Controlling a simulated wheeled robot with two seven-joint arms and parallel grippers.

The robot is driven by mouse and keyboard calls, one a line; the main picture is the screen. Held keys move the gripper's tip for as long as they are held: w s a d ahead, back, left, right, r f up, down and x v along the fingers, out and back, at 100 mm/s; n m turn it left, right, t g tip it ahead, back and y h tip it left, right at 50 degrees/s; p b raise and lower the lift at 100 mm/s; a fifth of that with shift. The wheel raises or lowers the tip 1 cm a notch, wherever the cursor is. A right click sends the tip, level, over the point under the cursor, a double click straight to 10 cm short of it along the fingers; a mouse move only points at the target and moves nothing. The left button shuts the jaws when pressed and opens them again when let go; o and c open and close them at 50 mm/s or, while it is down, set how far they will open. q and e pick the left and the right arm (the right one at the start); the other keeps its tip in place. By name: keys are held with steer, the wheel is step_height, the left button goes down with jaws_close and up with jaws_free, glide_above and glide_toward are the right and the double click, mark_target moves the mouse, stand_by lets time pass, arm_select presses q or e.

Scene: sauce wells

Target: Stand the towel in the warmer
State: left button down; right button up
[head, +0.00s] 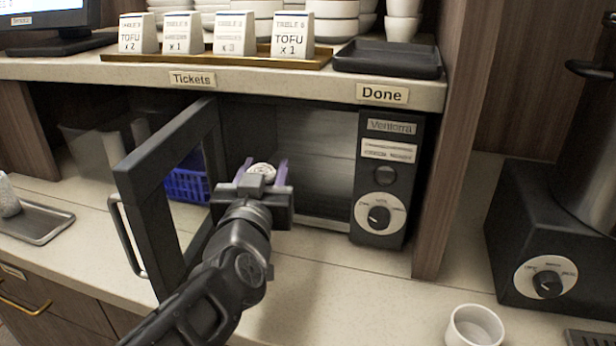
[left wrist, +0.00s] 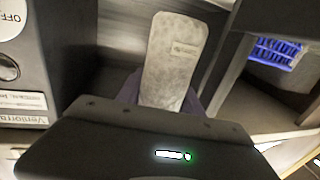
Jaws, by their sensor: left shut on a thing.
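My left gripper (head: 262,174) is shut on a pale rolled towel (head: 262,168), at the open front of the warmer. In the head view only the towel's end shows between the purple fingers; the rest is hidden. In the left wrist view the towel (left wrist: 174,62) reaches out lengthwise beyond the gripper, with a small tag on it. The dark warmer (head: 392,150) stands under the shelf, its door (head: 128,182) swung open to the left. The warmer's floor is partly hidden by my gripper. My right gripper is not in view.
The door and its handle (head: 125,235) stand close left of my arm. The control panel with a dial (head: 379,217) bounds the opening on the right. A blue basket (head: 185,185) shows beyond the door. A white cup (head: 474,328) stands at the front right. The counter before the warmer is clear.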

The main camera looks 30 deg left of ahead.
arm_select(q)
steer(key=shift+w+a, duration=0.1)
steer(key=shift+w, duration=0.05)
steer(key=x, duration=1.6)
steer(key=shift+w+a, duration=0.25)
steer(key=shift+w, duration=0.05)
steer(key=f, duration=0.1)
steer(key=f+b, duration=0.1)
steer(key=f, duration=0.1)
steer(key=shift+w+a+f+b, duration=0.15)
steer(key=shift+w+a+b, duration=0.15)
steer(key=shift+w, duration=0.1)
steer(key=shift+f, duration=0.15)
